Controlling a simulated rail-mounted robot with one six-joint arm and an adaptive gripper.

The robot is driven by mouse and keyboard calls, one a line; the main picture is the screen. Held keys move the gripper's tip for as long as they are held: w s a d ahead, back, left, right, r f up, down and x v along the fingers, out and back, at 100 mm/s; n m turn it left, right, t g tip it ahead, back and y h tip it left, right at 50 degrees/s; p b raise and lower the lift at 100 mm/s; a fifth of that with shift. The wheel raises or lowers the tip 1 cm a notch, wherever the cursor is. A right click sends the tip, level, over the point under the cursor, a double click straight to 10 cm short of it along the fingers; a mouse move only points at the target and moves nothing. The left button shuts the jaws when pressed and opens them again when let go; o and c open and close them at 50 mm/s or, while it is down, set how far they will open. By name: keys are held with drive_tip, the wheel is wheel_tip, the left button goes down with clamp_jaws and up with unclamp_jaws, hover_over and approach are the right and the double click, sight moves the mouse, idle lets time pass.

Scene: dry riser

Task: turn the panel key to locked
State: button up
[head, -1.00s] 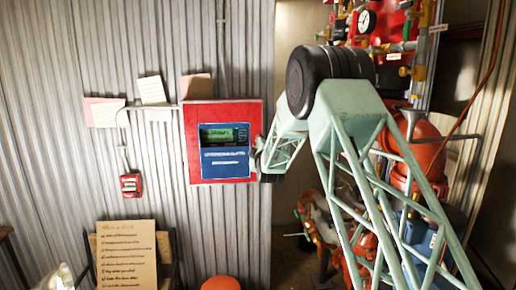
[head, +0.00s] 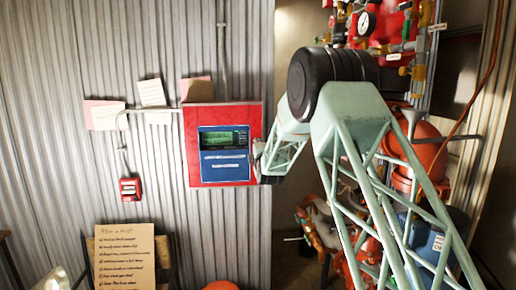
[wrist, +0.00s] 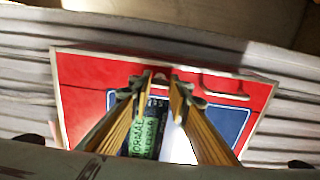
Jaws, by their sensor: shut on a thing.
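The red alarm panel (head: 190,150) with a blue face (head: 224,168) and a green-lit display (head: 218,139) hangs on the corrugated wall in the head view. My gripper (head: 262,168) is at the panel's right edge. In the wrist view the red panel (wrist: 85,75) fills the middle, with its display (wrist: 145,135) between my fingers. My gripper (wrist: 163,82) is shut at the panel's front, its two fingertips close together around the panel key. The key is almost wholly hidden by the fingertips, and I cannot read its turn position.
Papers (head: 151,93) and a small red call point (head: 130,187) are on the wall left of the panel. A lettered board (head: 124,255) stands below. Red pipework with a gauge (head: 366,22) and an orange vessel (head: 424,150) crowd the right, behind my arm.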

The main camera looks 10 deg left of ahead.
drive_tip(key=o, duration=0.9)
drive_tip(key=shift+s, duration=0.2)
drive_tip(key=shift+v, duration=5.8)
drive_tip(key=shift+d+r, duration=0.1)
drive_tip(key=shift+d, duration=0.05)
